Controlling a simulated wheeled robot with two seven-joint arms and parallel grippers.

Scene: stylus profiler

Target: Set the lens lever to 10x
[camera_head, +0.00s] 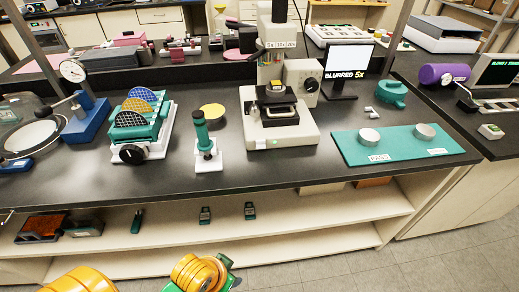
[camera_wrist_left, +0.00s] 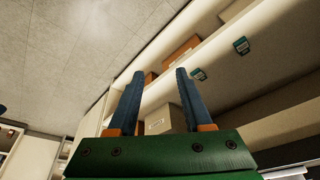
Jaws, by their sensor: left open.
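The microscope-like instrument (camera_head: 282,122) stands upright at the back middle of the bench, with a white base. A label strip (camera_head: 278,44) on its column reads 5x, 10x, 20x. The lens lever is too small to make out for certain. The monitor (camera_head: 347,68) to its right reads "BLURRED 5x". My left gripper (camera_wrist_left: 160,75) shows in the left wrist view with two blue fingers apart and nothing between them. It faces shelves below bench height, away from the instrument. Its fingers do not show in the head view. My right gripper is not in view.
A green stand (camera_head: 206,142) and a wafer rack (camera_head: 140,128) are left of the instrument. A teal mat (camera_head: 360,152) with two metal discs lies to its right. The bench front before the instrument is clear. Below, an open shelf (camera_head: 290,236) holds small items.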

